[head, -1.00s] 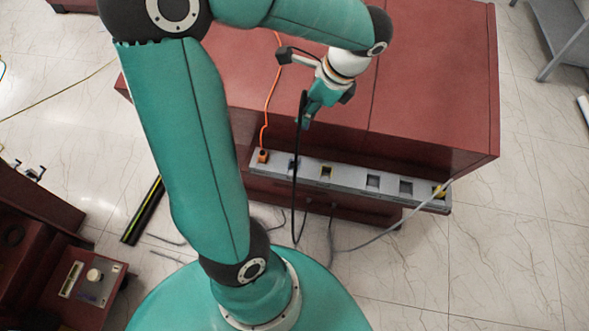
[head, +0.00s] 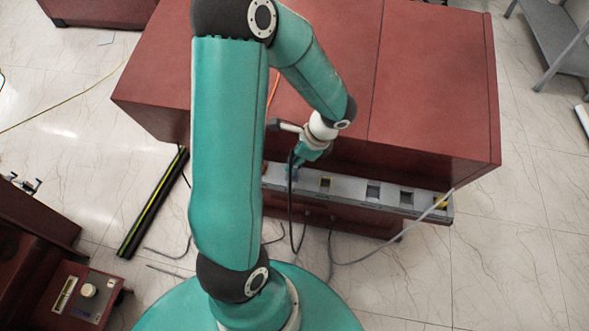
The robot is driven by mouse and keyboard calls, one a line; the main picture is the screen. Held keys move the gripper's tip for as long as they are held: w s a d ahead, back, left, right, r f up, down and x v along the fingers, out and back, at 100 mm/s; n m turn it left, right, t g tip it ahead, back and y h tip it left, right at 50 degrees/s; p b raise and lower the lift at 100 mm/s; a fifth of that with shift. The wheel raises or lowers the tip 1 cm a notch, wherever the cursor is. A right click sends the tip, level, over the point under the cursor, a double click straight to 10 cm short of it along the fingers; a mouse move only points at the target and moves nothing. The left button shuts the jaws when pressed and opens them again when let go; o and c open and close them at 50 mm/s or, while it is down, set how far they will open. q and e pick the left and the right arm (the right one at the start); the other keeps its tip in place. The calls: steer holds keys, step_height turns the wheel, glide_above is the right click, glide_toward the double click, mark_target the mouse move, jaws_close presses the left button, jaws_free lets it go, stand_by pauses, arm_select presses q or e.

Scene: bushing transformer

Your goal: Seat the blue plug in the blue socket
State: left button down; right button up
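My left gripper (head: 293,165) is at the left part of the grey socket strip (head: 340,188), where the blue socket showed earlier. It appears shut on the plug of the black cable (head: 291,208), a small bluish piece low between its fingers. The black cable loops down in front of the strip. The gripper and plug hide the blue socket. Whether the plug touches or enters the socket cannot be told from this view. My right gripper is not in view.
The red cabinet (head: 430,90) stands behind. My arm covers the strip's left end; only some orange cable (head: 274,88) shows.

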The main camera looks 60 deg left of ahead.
arm_select(q)
steer(key=shift+f, duration=2.1)
steer(key=shift+f+b, duration=0.1)
steer(key=shift+b, duration=0.2)
steer(key=c, duration=1)
jaws_free()
steer(key=shift+c, duration=0.2)
steer(key=v, duration=1.2)
steer(key=d+f+n+t+h, duration=0.4)
steer(key=d+f+n+h, duration=0.3)
steer(key=d+f, duration=1.6)
steer(key=d+n, duration=0.3)
steer(key=shift+s+f+p, duration=0.25)
steer(key=shift+s+p, duration=0.1)
steer(key=shift+s, duration=0.05)
